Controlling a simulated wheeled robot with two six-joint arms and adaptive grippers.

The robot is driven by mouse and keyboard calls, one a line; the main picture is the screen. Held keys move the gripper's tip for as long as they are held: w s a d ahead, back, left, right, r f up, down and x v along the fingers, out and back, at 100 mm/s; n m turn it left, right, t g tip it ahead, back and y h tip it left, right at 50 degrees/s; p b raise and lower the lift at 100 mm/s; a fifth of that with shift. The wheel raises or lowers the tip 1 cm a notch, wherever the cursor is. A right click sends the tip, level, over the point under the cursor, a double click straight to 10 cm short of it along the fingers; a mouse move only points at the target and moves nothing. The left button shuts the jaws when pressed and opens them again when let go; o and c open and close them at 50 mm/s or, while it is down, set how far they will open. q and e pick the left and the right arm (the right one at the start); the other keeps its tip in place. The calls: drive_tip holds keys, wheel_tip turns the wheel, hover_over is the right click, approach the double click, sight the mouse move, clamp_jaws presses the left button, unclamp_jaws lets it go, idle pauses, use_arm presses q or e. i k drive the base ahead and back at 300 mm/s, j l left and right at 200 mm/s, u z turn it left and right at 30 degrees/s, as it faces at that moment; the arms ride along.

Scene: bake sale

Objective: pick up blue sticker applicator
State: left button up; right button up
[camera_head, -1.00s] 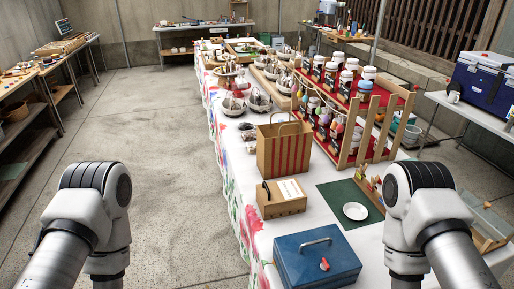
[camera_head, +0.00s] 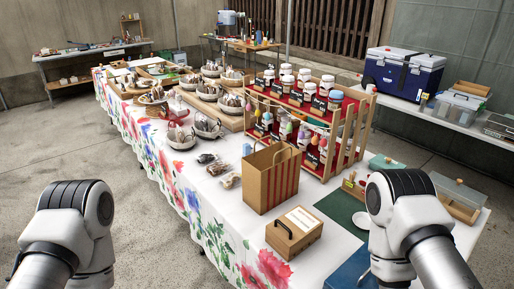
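I cannot make out a blue sticker applicator for certain in this view. A blue metal box (camera_head: 345,274) is at the table's near edge, partly hidden by my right arm. A small teal item (camera_head: 386,163) lies on the right part of the table, behind my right arm, and is too small to identify. Both my arms show only as white and black links at the lower left and lower right. My grippers are out of view.
A long table with a floral cloth (camera_head: 232,205) fills the middle. It bears a striped paper bag (camera_head: 270,180), a cardboard box (camera_head: 294,232), a wooden jar rack (camera_head: 335,140) and several baskets. A side table holds a blue cooler (camera_head: 403,74). The floor (camera_head: 70,140) at left is open.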

sight(247, 150)
drive_tip(key=j+z, duration=0.4)
drive_tip(key=j, duration=0.55)
drive_tip(key=i+j+z, duration=0.1)
drive_tip(key=z, duration=0.35)
drive_tip(key=j+z, duration=0.25)
drive_tip(key=z, duration=0.15)
drive_tip(key=i+j+z, duration=0.1)
drive_tip(key=z, duration=0.35)
drive_tip(key=j+z, duration=0.4)
drive_tip(key=l, duration=0.1)
